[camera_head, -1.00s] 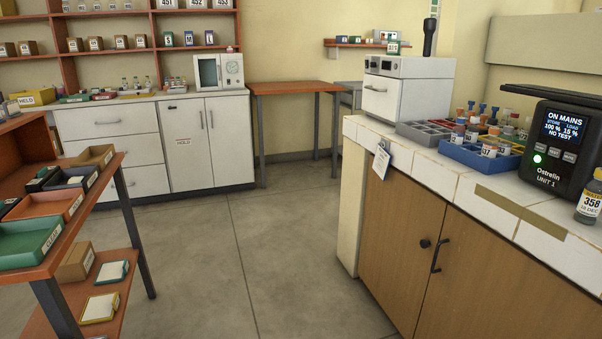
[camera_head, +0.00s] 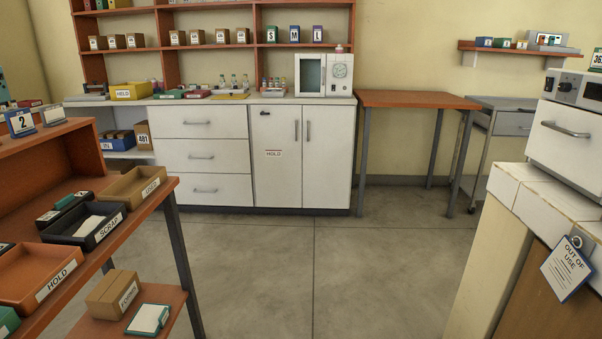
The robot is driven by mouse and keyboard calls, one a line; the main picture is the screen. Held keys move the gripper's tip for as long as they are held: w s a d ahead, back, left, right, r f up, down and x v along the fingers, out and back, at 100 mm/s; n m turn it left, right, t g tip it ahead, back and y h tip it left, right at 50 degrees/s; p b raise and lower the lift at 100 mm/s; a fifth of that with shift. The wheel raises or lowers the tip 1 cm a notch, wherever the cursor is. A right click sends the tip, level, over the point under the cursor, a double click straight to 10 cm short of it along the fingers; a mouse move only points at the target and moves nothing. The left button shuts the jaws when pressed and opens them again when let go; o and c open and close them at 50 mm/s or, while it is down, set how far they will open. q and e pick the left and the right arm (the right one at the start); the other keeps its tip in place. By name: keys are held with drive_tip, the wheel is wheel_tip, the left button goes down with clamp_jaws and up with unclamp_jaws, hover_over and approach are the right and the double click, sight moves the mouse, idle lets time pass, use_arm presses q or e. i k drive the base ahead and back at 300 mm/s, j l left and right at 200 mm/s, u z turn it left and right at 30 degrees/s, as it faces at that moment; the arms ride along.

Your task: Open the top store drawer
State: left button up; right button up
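A white cabinet stands against the back wall with three stacked drawers on its left side. The top drawer (camera_head: 199,123) is closed, with a horizontal bar handle (camera_head: 196,122). The middle drawer (camera_head: 203,156) and bottom drawer (camera_head: 206,189) below it are closed too. No label that reads "store" is visible on these drawers. Neither of my grippers shows in the head view.
A cabinet door (camera_head: 275,165) beside the drawers bears a HOLD label. An orange-topped table (camera_head: 415,99) stands to its right. A shelf unit with trays (camera_head: 40,275) is at near left; a counter (camera_head: 545,190) is at near right. Clear floor (camera_head: 330,260) lies between.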

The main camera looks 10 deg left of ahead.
sight(207, 115)
drive_tip(key=i+u, duration=0.2)
drive_tip(key=i, duration=1.5)
